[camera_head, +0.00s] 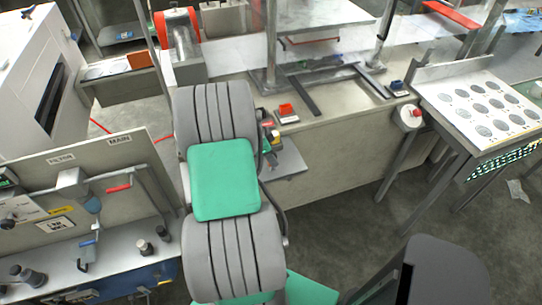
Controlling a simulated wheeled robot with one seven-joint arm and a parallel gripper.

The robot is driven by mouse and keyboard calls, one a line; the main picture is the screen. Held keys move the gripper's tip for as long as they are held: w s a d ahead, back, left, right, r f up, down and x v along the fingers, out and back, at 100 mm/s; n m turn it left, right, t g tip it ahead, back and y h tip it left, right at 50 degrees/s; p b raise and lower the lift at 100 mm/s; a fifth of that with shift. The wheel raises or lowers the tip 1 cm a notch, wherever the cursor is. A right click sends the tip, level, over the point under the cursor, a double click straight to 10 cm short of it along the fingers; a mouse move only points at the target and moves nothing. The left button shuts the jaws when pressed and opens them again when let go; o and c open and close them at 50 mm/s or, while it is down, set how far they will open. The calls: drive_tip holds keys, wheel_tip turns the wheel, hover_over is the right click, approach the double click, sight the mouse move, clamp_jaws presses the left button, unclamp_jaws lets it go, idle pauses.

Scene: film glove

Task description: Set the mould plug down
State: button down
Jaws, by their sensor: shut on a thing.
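I cannot make out my gripper in the head view, nor anything held in it. My own grey ribbed arm links with green panels run down the middle and hide part of the bench behind them. No mould plug can be picked out with certainty.
A long pale counter (335,135) carries a metal frame and a red block (286,110). A sloped white board (490,115) with grey discs stands at right. Open floor (340,225) lies right of my arm.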

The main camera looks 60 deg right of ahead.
drive_tip(key=c, duration=1.2)
unclamp_jaws()
drive_tip(key=shift+f, duration=0.15)
